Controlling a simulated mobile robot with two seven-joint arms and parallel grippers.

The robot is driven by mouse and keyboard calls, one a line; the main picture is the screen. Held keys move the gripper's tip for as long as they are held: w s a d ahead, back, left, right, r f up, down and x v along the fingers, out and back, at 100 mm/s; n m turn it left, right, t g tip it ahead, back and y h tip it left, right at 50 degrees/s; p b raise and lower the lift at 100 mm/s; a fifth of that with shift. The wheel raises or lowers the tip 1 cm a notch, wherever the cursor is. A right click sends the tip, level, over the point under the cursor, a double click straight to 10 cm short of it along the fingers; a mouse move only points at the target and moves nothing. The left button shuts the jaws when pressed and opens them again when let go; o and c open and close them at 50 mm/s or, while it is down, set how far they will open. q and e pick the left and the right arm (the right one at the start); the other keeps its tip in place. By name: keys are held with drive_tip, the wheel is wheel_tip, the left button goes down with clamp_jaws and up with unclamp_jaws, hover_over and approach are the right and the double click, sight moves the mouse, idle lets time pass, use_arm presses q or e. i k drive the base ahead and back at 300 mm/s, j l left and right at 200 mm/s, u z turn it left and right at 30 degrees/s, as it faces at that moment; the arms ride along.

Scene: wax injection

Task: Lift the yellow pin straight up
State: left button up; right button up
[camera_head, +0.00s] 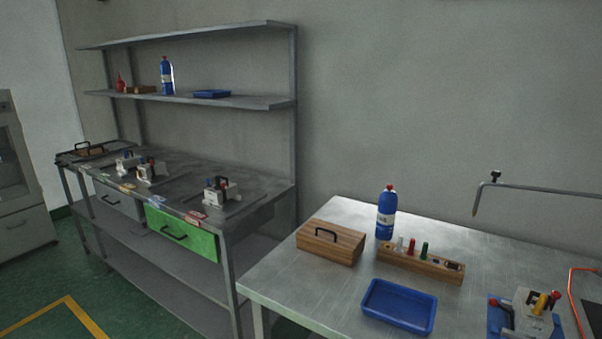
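A yellow pin (541,304) stands slightly tilted in a small grey metal fixture (530,322) at the lower right, on the near table. A red-tipped part (555,295) is beside the pin, and another red part (507,305) is on the fixture's left side. The fixture sits on a blue base (494,314) and is cut off by the bottom edge of the picture. Neither of my grippers is in view, and nothing is seen touching the pin.
The near metal table (340,285) holds a wooden box (331,243), a blue bottle (386,215), a wooden block with coloured pieces (420,264) and an empty blue tray (399,306). A metal arm (540,188) extends above. A shelved workbench (220,182) with similar fixtures stands left.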

sight(540, 304)
drive_tip(key=z, duration=1.45)
